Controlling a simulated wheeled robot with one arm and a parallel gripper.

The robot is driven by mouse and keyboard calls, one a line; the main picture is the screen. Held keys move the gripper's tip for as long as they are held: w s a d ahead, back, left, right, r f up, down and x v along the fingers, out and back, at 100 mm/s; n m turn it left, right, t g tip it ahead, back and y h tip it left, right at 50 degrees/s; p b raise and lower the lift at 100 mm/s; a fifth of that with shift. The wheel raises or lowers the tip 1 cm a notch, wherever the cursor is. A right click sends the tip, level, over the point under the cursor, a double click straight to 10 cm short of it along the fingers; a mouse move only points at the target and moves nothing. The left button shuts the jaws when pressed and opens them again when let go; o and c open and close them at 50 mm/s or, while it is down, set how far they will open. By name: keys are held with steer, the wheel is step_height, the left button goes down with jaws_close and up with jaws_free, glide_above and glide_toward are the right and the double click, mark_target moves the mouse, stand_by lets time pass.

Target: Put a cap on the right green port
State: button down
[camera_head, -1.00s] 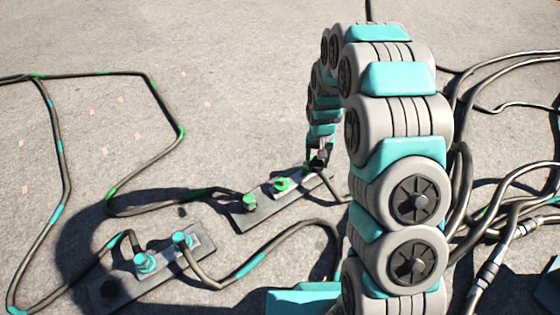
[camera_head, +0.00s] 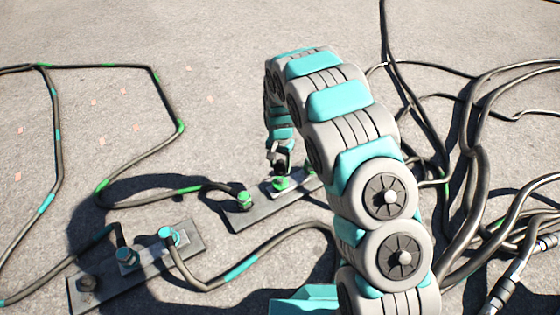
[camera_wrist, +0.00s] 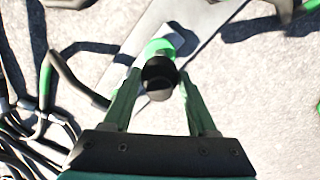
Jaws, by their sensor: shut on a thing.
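My gripper (camera_head: 278,163) is at the middle of the green-port plate, directly above the right green port (camera_head: 281,183). In the wrist view, the two green fingers of my gripper (camera_wrist: 160,88) are shut on a small black round cap (camera_wrist: 159,70). The green rim of the port (camera_wrist: 163,46) shows just beyond the cap, which partly overlaps it. I cannot tell whether cap and port touch. The left green port (camera_head: 244,199) has a cable plugged in. The grey plate (camera_head: 256,212) lies flat on the ground.
A second plate (camera_head: 145,270) with teal ports (camera_head: 127,256) and their cables lies at the lower left. Black cables (camera_head: 470,150) tangle at the right. A green-banded cable (camera_head: 170,105) loops at the left. Open ground lies behind the plate.

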mark_target(280, 180)
steer(key=shift+f+b, duration=0.45)
steer(key=shift+f, duration=2.45)
steer(key=shift+s, duration=0.1)
steer(key=shift+f, duration=0.3)
steer(key=shift+c, duration=0.6)
jaws_free()
steer(key=shift+r, duration=0.15)
